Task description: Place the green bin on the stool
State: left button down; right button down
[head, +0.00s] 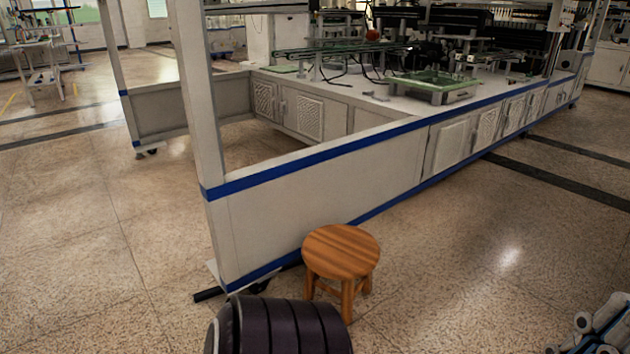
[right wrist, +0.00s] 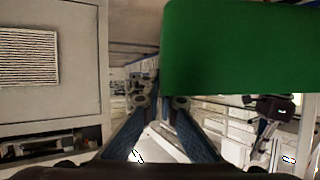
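The wooden stool (head: 341,252) stands on the floor at the lower middle of the head view, close beside the gantry's near corner. Its round seat is bare. The green bin (right wrist: 240,45) fills the upper right of the right wrist view; only part of one side shows, and it is not in the head view. My right gripper (right wrist: 160,98) has its two fingers brought close together at the bin's lower left edge and seems closed on it; the exact contact is hard to see.
The white gantry frame (head: 330,185) with blue stripes stands just behind the stool. A dark ribbed rounded form (head: 280,327) covers the bottom edge in front of the stool; I cannot tell what it is. The floor (head: 480,270) right of the stool is clear.

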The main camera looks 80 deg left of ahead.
aim_at(341, 247)
jog(key=j+u, duration=0.2)
jog(key=j, duration=0.2)
jog(key=i+j+u, duration=0.25)
jog(key=j, duration=0.15)
jog(key=j+u, duration=0.2)
jog(key=j, duration=0.15)
jog(key=i+j+u, duration=0.25)
jog(key=i+j, duration=0.1)
jog(key=j, duration=0.3)
jog(key=i+j, duration=0.15)
jog(key=j, duration=0.25)
jog(key=i+j, duration=0.1)
jog(key=j, duration=0.3)
